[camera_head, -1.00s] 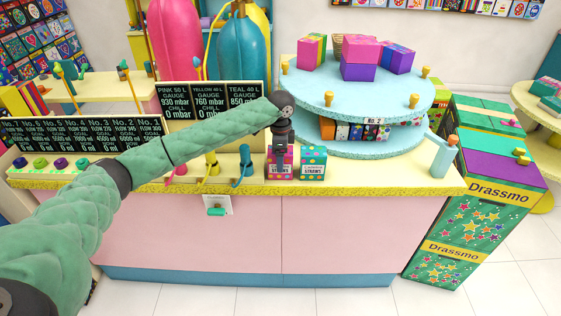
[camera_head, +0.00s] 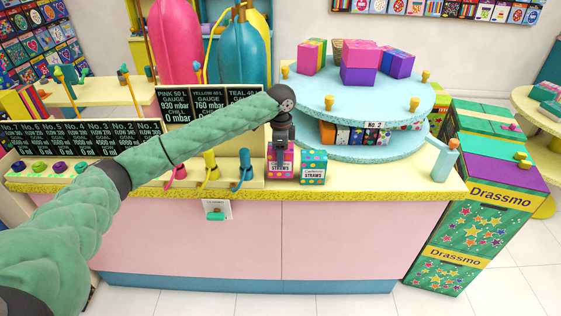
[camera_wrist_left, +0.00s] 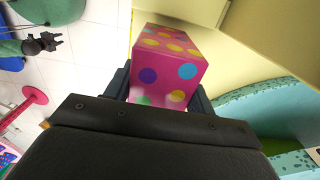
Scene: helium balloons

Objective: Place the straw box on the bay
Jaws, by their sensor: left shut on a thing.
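My left gripper (camera_head: 280,146) reaches down over the counter and is shut on a pink straw box (camera_head: 280,170) with coloured dots. In the left wrist view the pink box (camera_wrist_left: 167,65) sits between the two dark fingers. Whether its base touches the counter I cannot tell. A teal straw box (camera_head: 313,167) stands just right of it. The round two-tier blue stand (camera_head: 345,98) is behind; a "No 2" label (camera_head: 375,125) shows on its lower tier among small boxes. In the left wrist view my right gripper (camera_wrist_left: 50,42) is small, away from the boxes.
Yellow counter top (camera_head: 395,178) is free right of the teal box. Coloured nozzles (camera_head: 210,168) and black gauge boards (camera_head: 192,104) stand to the left. A pale blue post (camera_head: 444,160) is at the right end, beside stacked Drassmo boxes (camera_head: 480,230).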

